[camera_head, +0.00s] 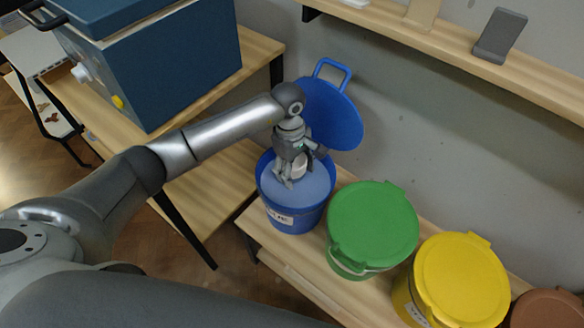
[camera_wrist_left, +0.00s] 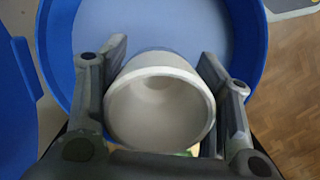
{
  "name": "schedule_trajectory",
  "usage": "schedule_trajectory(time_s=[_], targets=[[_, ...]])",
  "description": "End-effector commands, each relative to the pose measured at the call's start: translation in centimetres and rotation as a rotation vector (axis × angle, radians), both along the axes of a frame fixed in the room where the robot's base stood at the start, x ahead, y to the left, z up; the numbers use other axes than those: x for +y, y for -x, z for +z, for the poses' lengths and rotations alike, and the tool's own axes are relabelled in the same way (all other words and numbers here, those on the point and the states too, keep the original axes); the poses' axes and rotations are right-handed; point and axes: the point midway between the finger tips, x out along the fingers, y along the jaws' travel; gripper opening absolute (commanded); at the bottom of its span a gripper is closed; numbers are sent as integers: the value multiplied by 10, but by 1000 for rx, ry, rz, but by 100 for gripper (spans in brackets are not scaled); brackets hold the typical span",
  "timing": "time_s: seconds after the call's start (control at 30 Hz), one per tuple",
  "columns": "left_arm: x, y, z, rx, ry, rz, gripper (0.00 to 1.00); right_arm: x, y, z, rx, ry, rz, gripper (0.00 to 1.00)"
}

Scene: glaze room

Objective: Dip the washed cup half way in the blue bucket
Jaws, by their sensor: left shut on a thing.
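The blue bucket (camera_head: 267,189) stands open on the bench with pale blue glaze (camera_head: 311,187) inside. It also shows in the left wrist view (camera_wrist_left: 258,50). My left gripper (camera_head: 292,176) is over the bucket's opening, shut on a whitish cup (camera_head: 299,166). In the left wrist view the gripper's fingers (camera_wrist_left: 165,95) press on both sides of the cup (camera_wrist_left: 160,120), and its mouth faces the camera. The cup's far end is over or at the glaze; I cannot tell whether it touches. My right gripper is not in view.
The blue lid (camera_head: 335,112) leans upright behind the bucket against the wall. A green lidded bucket (camera_head: 372,222), a yellow one (camera_head: 462,280) and a brown one (camera_head: 548,310) stand to the right. A shelf (camera_head: 450,48) runs above. A dark blue kiln-like box (camera_head: 170,65) stands at left.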

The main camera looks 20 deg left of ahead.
Motion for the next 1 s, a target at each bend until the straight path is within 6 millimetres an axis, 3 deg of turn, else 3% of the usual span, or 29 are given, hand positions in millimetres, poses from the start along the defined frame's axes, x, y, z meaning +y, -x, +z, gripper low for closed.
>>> schedule_trajectory(time_s=[0.03, 0.6, 1.0], targets=[[0, -1, -2, -2, 0, -1, 30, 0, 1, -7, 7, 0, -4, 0], [1, 0, 55, 0, -1, 0, 30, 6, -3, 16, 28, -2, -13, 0], [1, 0, 56, 0, 0, 0, 30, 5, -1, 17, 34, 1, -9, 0]])
